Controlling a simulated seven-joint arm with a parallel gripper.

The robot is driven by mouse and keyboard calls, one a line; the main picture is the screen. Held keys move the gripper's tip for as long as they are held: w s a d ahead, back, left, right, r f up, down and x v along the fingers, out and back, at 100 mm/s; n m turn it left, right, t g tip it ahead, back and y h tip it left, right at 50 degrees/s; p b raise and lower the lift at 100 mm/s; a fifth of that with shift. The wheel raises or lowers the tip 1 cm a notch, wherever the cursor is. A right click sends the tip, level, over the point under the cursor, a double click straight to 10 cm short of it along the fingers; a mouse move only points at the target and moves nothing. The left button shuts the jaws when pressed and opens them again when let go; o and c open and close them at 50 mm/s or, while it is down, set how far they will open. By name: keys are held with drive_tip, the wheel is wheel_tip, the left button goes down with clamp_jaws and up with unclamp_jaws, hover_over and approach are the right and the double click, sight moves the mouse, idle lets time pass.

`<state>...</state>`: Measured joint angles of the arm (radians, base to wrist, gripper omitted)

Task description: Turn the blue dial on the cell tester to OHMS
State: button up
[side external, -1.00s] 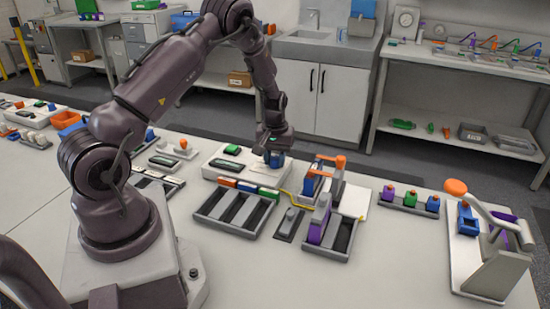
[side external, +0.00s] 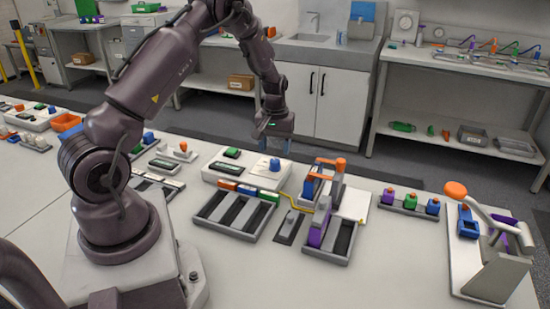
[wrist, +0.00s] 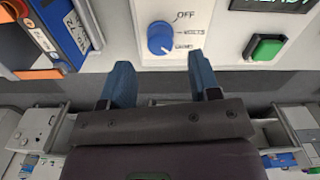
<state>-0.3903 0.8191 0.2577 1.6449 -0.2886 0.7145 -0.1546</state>
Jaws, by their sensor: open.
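The cell tester is a pale box (side external: 222,172) behind the battery tray in the side view. Its blue dial (side external: 275,164) sits near the right end, and it shows upright and clear in the wrist view (wrist: 160,38). The labels OFF, VOLTS and OHMS run down the dial's right side. A small pale mark on the dial seems to face lower right, towards OHMS, but it is too small to be sure. My gripper (side external: 275,143) is above the dial, open and empty. In the wrist view its two blue fingers (wrist: 160,75) are apart and not touching the dial.
A green button (wrist: 265,48) and a dark display (wrist: 272,5) are right of the dial in the wrist view. A blue-and-orange fixture (side external: 325,180) stands close on the right. A slotted tray (side external: 232,230) lies in front.

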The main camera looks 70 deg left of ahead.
sight(274, 161)
wheel_tip(274, 161, up, 8)
idle(0.5)
drive_tip(key=s+d+r+m+t, duration=0.2)
drive_tip(key=s+d+r+m, duration=0.3)
drive_tip(key=s+d+r, duration=0.3)
drive_tip(key=s+d+r+m+t, duration=0.3)
drive_tip(key=s+d+r, duration=0.6)
drive_tip(key=d, duration=0.7)
drive_tip(key=s+m, duration=0.1)
drive_tip(key=m, duration=0.1)
drive_tip(key=shift+d+r+m+t, duration=0.25)
drive_tip(key=shift+r+m+t, duration=0.05)
drive_tip(key=shift+m, duration=0.1)
